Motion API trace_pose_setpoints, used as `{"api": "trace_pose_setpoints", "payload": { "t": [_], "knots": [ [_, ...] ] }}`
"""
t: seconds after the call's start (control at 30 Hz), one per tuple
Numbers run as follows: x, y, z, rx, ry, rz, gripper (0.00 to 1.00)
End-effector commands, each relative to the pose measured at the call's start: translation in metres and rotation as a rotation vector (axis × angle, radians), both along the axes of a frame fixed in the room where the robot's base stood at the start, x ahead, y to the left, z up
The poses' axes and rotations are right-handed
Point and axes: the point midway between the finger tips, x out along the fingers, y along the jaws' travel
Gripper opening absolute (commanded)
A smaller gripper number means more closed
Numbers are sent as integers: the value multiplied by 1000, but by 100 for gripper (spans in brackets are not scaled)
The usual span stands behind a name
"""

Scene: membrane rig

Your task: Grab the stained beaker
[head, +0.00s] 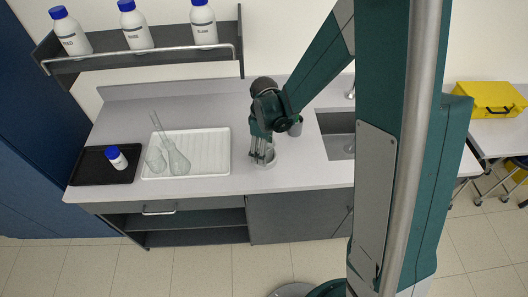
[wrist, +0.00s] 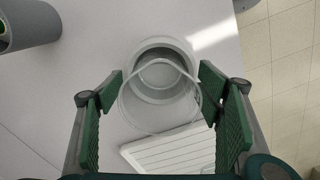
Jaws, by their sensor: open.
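A clear glass beaker (wrist: 163,84) stands on the grey counter; in the wrist view I look down into its round mouth. Its base looks greyish, but I cannot make out a stain clearly. In the head view the beaker (head: 266,160) is partly hidden by my gripper (head: 262,156). My gripper also shows in the wrist view (wrist: 161,77); it is open, with its green-padded fingers on either side of the beaker. Small gaps seem to show between the pads and the glass, though contact is hard to judge.
A white ribbed drying tray (head: 215,140) with glassware (head: 177,160) is to the left. A black tray (head: 90,172) holds a blue-capped bottle (head: 116,158). The counter's front edge is close.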

Motion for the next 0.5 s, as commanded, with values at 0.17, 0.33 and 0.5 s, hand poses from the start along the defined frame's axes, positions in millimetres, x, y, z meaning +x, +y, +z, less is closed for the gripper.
{"api": "trace_pose_setpoints", "payload": {
  "t": [0.17, 0.33, 0.5],
  "knots": [
    [0, 0, 0, 0, 0, 0, 66],
    [0, 0, 0, 0, 0, 0, 55],
    [0, 0, 0, 0, 0, 0, 33]
  ]
}}
